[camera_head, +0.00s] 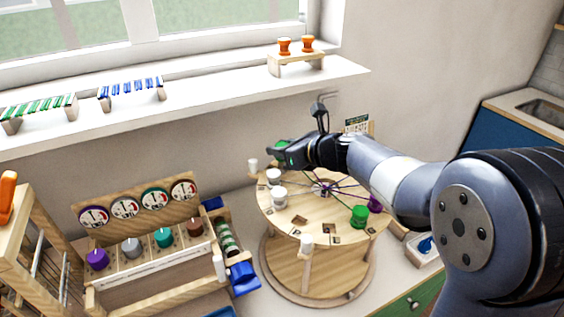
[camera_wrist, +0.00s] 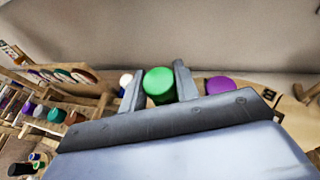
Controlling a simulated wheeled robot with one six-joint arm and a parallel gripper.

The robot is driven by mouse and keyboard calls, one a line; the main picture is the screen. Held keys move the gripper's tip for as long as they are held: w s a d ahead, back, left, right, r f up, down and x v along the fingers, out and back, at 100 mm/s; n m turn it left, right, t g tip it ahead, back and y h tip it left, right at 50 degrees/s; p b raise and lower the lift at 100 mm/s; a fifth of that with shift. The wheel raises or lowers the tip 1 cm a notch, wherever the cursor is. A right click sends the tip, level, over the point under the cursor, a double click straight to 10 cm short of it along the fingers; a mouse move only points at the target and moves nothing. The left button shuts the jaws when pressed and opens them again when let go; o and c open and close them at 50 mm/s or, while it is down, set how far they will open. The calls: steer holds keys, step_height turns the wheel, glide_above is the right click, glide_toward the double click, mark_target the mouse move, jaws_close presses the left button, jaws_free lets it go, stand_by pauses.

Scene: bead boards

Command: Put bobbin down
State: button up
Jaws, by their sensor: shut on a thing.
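My gripper (camera_head: 276,153) is shut on a green bobbin (camera_head: 281,146) at the far left side of the round wooden braiding stand, seemingly above its top; the exact gap is hard to tell. In the wrist view, the green bobbin (camera_wrist: 159,84) sits between the two fingers (camera_wrist: 160,88). The stand's disc (camera_head: 325,234) carries white bobbins (camera_head: 279,199) at left, another green bobbin (camera_head: 359,216) at right front and a purple bobbin (camera_head: 375,204) partly behind my arm. Coloured threads run to the disc's centre. A purple bobbin (camera_wrist: 220,85) shows right of the gripper in the wrist view.
A wooden rack (camera_head: 140,255) with several coloured spools and round dials stands at left. A blue clamp-like part (camera_head: 243,278) lies between rack and stand. A window shelf (camera_head: 200,93) runs behind, with small racks and orange knobs. My arm covers the stand's right side.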

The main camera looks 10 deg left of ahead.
steer(key=shift+f, duration=1.65)
steer(key=shift+f+b, duration=0.15)
steer(key=shift+b, duration=0.25)
steer(key=o, duration=0.7)
steer(key=shift+r, duration=0.25)
steer(key=v, duration=1.2)
steer(key=shift+f, duration=0.15)
